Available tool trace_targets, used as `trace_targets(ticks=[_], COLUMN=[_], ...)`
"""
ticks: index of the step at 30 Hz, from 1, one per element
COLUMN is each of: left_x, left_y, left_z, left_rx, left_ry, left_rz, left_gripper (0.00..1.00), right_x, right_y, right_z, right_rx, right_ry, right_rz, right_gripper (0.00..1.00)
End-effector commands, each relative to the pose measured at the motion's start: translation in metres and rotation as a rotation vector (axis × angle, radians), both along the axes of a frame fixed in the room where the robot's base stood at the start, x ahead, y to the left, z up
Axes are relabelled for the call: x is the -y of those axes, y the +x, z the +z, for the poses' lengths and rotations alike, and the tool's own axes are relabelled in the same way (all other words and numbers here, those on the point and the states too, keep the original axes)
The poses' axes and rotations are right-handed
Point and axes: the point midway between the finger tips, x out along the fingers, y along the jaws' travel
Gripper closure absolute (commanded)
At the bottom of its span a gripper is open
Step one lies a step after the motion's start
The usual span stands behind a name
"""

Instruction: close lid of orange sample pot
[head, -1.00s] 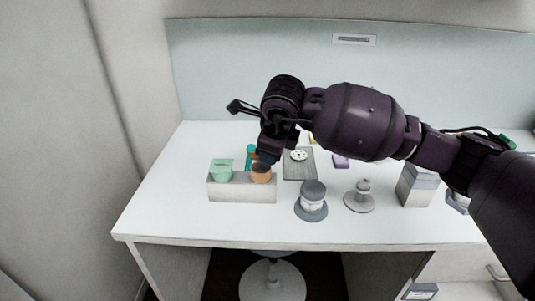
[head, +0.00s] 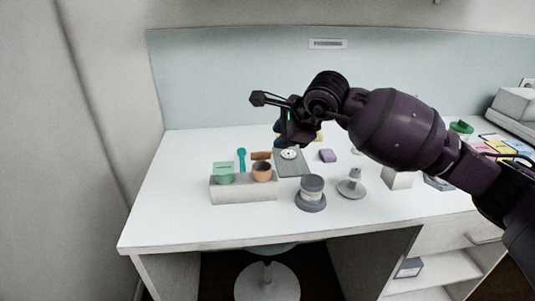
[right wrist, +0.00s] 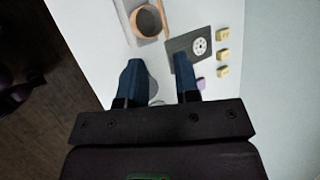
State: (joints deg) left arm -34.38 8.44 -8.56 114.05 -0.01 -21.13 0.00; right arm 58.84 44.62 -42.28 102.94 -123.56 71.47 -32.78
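The orange sample pot (head: 262,175) sits in the right part of a pale grey block (head: 244,190). Its mouth is open and dark inside. An orange-brown flap, apparently its lid (head: 261,155), stands just behind it. The pot's rim also shows in the right wrist view (right wrist: 135,24), at the top. My right gripper (head: 281,138) is above and behind the pot, a little to its right. In the right wrist view its blue fingers (right wrist: 160,70) are apart with nothing between them. My left gripper is not in view.
A green pot (head: 223,177) is beside the orange one in the block. A grey plate with a white disc (head: 290,168), a grey jar (head: 312,192) and a purple block (head: 327,155) are to the right. The desk's front left is clear.

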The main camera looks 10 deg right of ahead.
Motion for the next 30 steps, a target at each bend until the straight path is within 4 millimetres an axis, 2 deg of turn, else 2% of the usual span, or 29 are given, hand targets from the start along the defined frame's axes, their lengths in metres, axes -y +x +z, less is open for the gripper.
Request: trace_targets(ticks=[8, 21, 30], left_x=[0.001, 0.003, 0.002], left_y=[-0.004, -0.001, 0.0], left_z=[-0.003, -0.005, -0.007], left_rx=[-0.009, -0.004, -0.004], left_ry=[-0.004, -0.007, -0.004], left_rz=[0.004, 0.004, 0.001], left_gripper=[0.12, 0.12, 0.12], right_x=[-0.006, -0.032, -0.043], right_y=[0.005, 0.042, 0.057], right_z=[-0.004, -0.057, -0.078], right_rx=[0.039, 0.035, 0.038], right_ry=[-0.028, -0.028, -0.029], right_rz=[0.067, 0.063, 0.063], right_gripper=[0.7, 0.7, 0.7])
